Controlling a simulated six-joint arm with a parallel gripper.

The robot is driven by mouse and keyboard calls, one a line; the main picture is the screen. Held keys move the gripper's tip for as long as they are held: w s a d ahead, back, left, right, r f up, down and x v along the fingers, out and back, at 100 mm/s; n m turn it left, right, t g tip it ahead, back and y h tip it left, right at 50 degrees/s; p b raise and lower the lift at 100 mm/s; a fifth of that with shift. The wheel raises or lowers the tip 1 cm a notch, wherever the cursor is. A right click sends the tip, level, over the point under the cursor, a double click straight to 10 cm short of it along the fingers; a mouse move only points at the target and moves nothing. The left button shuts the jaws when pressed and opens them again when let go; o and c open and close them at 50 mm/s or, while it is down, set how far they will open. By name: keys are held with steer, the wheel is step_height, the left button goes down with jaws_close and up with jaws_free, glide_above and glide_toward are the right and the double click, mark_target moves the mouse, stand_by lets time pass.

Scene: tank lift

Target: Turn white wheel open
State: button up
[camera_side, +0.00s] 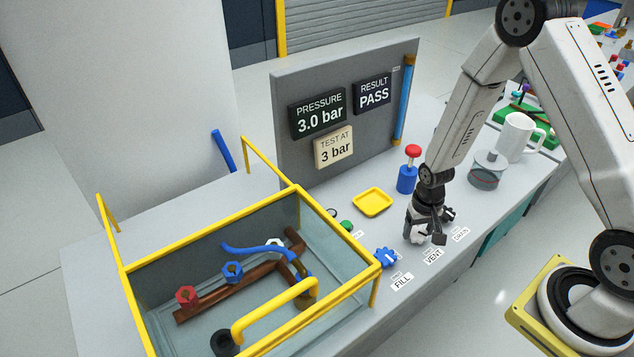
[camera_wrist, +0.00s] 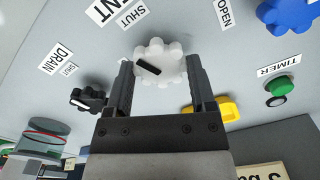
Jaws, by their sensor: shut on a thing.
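The white wheel (camera_wrist: 172,52) is a lobed knob with a black bar on its face, in the upper middle of the wrist view. The bar lies left of the wheel's middle, tilted slightly. The labels SHUT (camera_wrist: 131,17) and OPEN (camera_wrist: 223,12) are on the panel beyond it. My gripper (camera_wrist: 161,72) is shut on the white wheel, one finger on each side. In the side view my gripper (camera_side: 427,232) points down at the bench by the VENT label (camera_side: 434,257) and mostly hides the wheel.
A black DRAIN wheel (camera_wrist: 90,100) is close to my left finger. A blue FILL wheel (camera_side: 386,258), green TIMER button (camera_wrist: 277,86) and yellow tray (camera_side: 373,202) are nearby. A yellow-framed tank (camera_side: 195,236) stands left. The displays (camera_side: 318,114) read 3.0 bar and PASS (camera_side: 373,95).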

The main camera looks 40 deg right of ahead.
mark_target(418, 231)
steer(key=n, duration=1.1)
steer(key=shift+n, duration=1.7)
steer(key=o, duration=1.2)
steer(key=shift+r, duration=0.15)
steer(key=shift+r, duration=3.8)
